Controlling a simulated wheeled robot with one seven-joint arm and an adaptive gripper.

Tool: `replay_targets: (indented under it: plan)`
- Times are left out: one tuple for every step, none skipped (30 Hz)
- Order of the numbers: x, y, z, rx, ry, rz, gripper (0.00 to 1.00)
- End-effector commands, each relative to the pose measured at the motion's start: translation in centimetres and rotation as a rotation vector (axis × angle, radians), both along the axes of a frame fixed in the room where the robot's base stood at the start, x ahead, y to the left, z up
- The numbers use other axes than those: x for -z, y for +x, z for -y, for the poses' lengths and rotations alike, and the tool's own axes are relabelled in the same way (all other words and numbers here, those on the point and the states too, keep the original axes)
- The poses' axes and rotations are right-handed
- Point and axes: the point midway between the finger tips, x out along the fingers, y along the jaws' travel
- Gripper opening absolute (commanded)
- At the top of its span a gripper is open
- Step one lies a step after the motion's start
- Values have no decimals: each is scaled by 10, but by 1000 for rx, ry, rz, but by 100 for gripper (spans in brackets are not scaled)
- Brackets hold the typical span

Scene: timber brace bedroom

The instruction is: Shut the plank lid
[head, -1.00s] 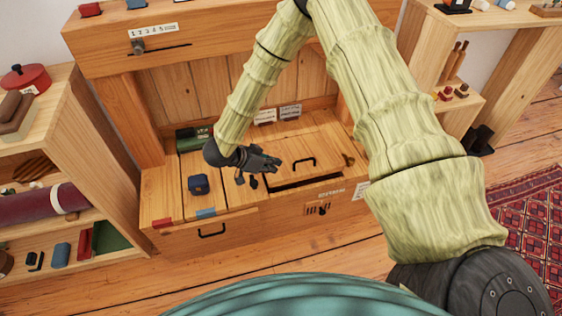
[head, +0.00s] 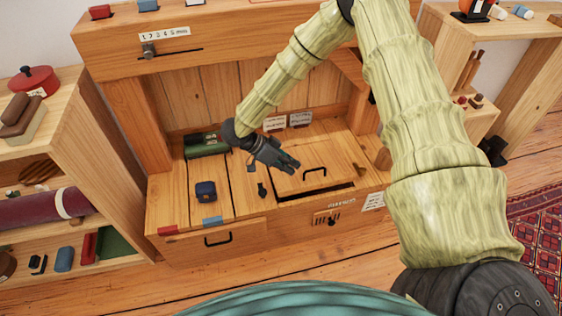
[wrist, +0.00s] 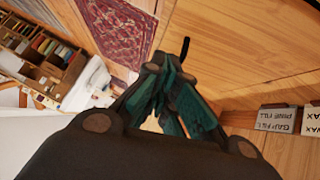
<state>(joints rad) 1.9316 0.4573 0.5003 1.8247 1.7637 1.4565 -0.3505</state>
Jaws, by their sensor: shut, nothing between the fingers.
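The plank lid (head: 325,162) is a wooden panel in the right part of the bench top, with a black bar handle (head: 314,173) on it. A dark gap (head: 315,192) runs along its front edge, so it does not meet the front board there. My gripper (head: 295,166) is shut and empty, just left of the handle and over the lid's left part. I cannot tell whether it touches the lid. In the wrist view, the teal finger pads (wrist: 178,98) are close together, and a dark bar (wrist: 185,47) shows beyond them against wood.
A drawer (head: 215,240) is below. Shelves flank both sides.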

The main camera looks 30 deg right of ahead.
Motion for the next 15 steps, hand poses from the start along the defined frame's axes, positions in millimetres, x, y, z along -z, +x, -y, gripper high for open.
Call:
replay_targets:
  plan:
    - [8, -3, 6, 1, 0, -1, 0]
    - [11, -5, 9, 1, 1, -1, 0]
    - [16, -7, 13, 1, 1, -1, 0]
    - [19, -8, 16, 1, 1, -1, 0]
    - [24, -9, 14, -2, 1, -1, 0]
    - [30, -10, 13, -2, 1, -1, 0]
    - [34, -11, 13, -2, 1, -1, 0]
    - [37, -12, 13, -2, 1, -1, 0]
    - [41, -13, 13, -2, 1, -1, 0]
    - [43, -14, 12, -2, 1, -1, 0]
    - [46, -14, 12, -2, 1, -1, 0]
    - [48, -15, 12, -2, 1, -1, 0]
    - [50, -16, 12, -2, 1, -1, 0]
    - [51, -16, 12, -1, 0, 0, 0]
    - [53, -16, 12, -1, 0, 0, 0]
